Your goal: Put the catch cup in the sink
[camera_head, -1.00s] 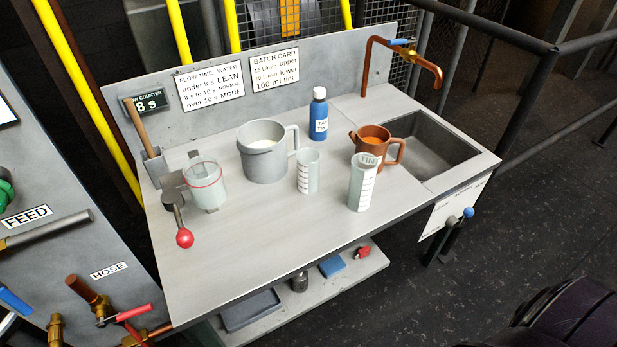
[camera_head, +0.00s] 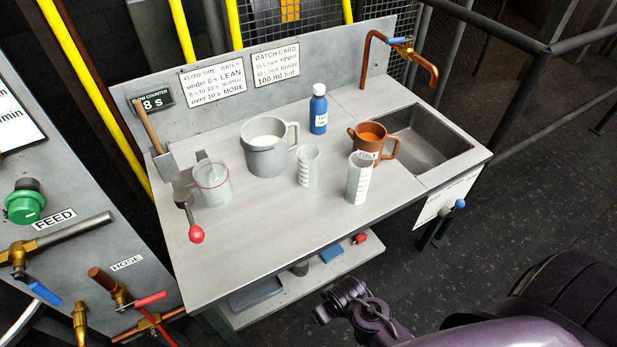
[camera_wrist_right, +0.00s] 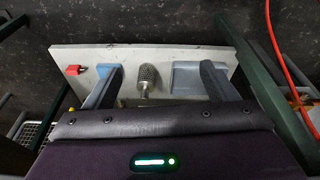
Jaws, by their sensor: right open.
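A clear cup with a red ring (camera_head: 212,184) stands at the left of the bench by the red-knobbed lever; it looks like the catch cup, but no label shows. Two translucent graduated cups, one smaller (camera_head: 308,168) and one taller (camera_head: 358,180), stand upright mid-bench. The sink (camera_head: 440,148) is a grey basin at the bench's right end, with nothing visible in it. My right gripper (camera_wrist_right: 160,88) is open and empty, its fingers apart above the lower shelf in the right wrist view. My right arm enters the head view at lower right. My left gripper is out of view.
A grey pitcher (camera_head: 267,150), a blue bottle (camera_head: 318,110) and a copper-brown jug (camera_head: 370,140) stand on the bench. A copper tap (camera_head: 400,55) arches by the sink. The lower shelf (camera_wrist_right: 188,57) holds a tray and small items. The bench's front strip is clear.

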